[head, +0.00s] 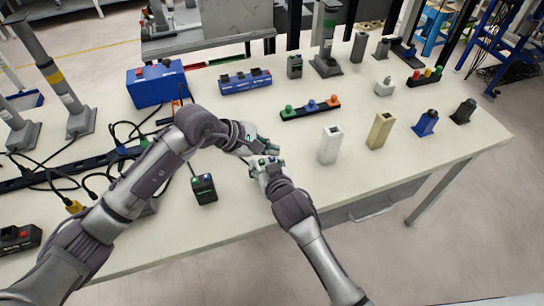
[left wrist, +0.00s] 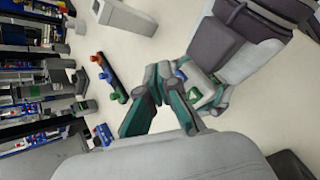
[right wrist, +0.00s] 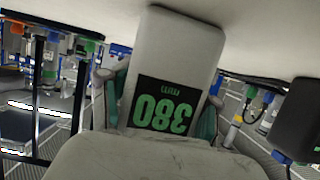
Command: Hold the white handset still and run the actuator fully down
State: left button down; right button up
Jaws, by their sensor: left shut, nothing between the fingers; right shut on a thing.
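My right gripper (head: 266,164) is shut on the white handset (right wrist: 178,55), whose dark display shows green digits reading 380, upside down in the right wrist view. In the left wrist view, coloured buttons on the handset (left wrist: 202,88) show beside my right gripper. My left gripper (left wrist: 160,98) is shut and empty, its fingertips close to the handset's button side; I cannot tell whether they touch it. Grey column actuators stand at the left (head: 66,98) and at the back (head: 326,40) of the table. Which one belongs to the handset is unclear.
A black handset (head: 204,188) lies left of my grippers. A blue box (head: 156,84), a blue button box (head: 245,81) and a black button strip (head: 310,108) stand behind. White (head: 331,146) and beige (head: 380,131) posts stand right. Cables cover the left side.

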aim_at(270, 159)
pick_arm(q)
jog(key=shift+f, duration=0.4)
jog(key=shift+f, duration=0.55)
dwell(1.4)
jog(key=shift+r, duration=0.15)
dwell(2.3)
jog(key=shift+r, duration=0.8)
jog(key=shift+r, duration=2.5)
pick_arm(e)
jog(key=shift+f, duration=0.1)
